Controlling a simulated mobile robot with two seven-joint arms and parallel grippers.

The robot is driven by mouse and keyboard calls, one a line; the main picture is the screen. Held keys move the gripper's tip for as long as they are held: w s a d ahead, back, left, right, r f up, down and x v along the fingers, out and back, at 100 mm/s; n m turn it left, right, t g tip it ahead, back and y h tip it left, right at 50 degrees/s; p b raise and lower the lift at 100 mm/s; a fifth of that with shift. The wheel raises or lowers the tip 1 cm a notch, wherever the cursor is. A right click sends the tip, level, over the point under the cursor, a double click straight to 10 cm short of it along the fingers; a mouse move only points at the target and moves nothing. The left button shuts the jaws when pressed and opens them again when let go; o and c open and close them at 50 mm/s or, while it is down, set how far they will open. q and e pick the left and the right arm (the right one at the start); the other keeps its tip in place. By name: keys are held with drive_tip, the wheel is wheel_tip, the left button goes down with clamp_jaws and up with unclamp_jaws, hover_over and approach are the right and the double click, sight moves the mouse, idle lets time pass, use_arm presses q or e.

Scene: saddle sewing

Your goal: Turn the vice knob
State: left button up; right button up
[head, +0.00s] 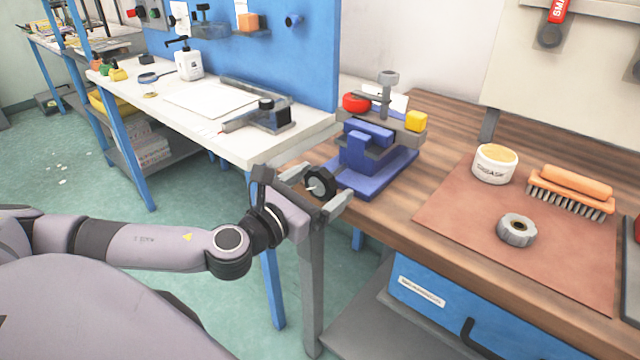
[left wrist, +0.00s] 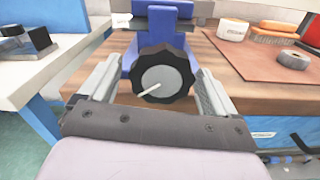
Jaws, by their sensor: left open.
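The vice (head: 372,155) is blue and stands on the wooden bench near its left edge. Its black lobed knob (head: 319,184), with a grey face, sticks out toward me at the front. My left gripper (head: 322,192) is open, with one finger on each side of the knob. In the left wrist view the knob (left wrist: 164,77) sits between the two spread fingers, with a visible gap on each side. A thin pale rod shows across the knob's face. Whether the fingertips reach past the knob is hard to tell. My right gripper is not in view.
On the bench (head: 440,115) a brown mat (head: 455,215) holds a white grease tub (head: 494,164), an orange brush (head: 570,190) and a grey ring-shaped part (head: 516,230). A red knob (head: 355,102) and yellow block (head: 416,121) are at the vice. A white table (head: 215,130) stands left.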

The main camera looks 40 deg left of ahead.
use_arm(q)
drive_tip(key=shift+w, duration=0.15)
drive_tip(key=c, duration=1)
drive_tip(key=shift+o, duration=0.2)
